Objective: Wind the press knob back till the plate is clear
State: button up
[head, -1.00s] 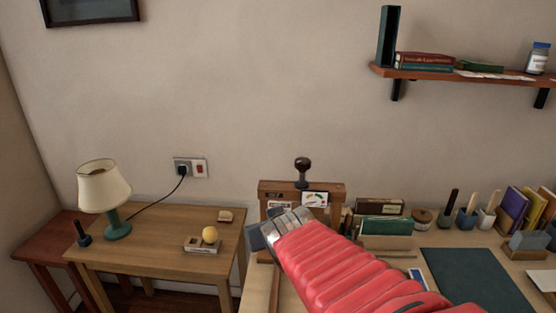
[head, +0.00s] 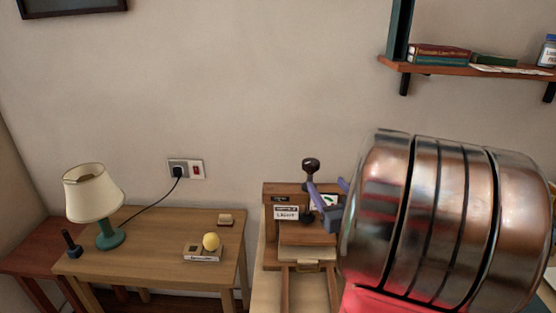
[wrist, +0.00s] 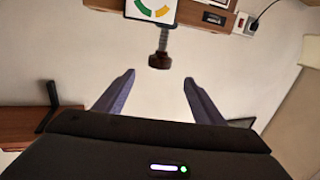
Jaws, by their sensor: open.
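The wooden press (head: 272,245) stands on the desk with a dark round knob (head: 311,165) on its upright spindle. In the wrist view, which is turned upside down, the knob (wrist: 159,61) hangs from its threaded spindle (wrist: 164,40). My gripper (head: 328,188) is open and empty, its bluish fingers beside and below the knob in the head view. In the wrist view my gripper (wrist: 159,76) has the knob just beyond its fingertips, roughly centred and apart from both. A gauge card with coloured arcs (wrist: 152,9) is on the press front. Whether the plate is clear cannot be told.
A shelf (head: 440,68) is at upper right. My arm hides the desk's right part.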

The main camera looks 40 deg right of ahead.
aim_at(314, 168)
jog(key=shift+s+d, duration=0.1)
jog(key=shift+d, duration=0.1)
dwell(0.3)
jog(key=x, duration=1.4)
jog(key=shift+a+r, duration=0.15)
jog(key=shift+r, duration=0.05)
jog(key=shift+c, duration=0.7)
jog(key=c, duration=0.9)
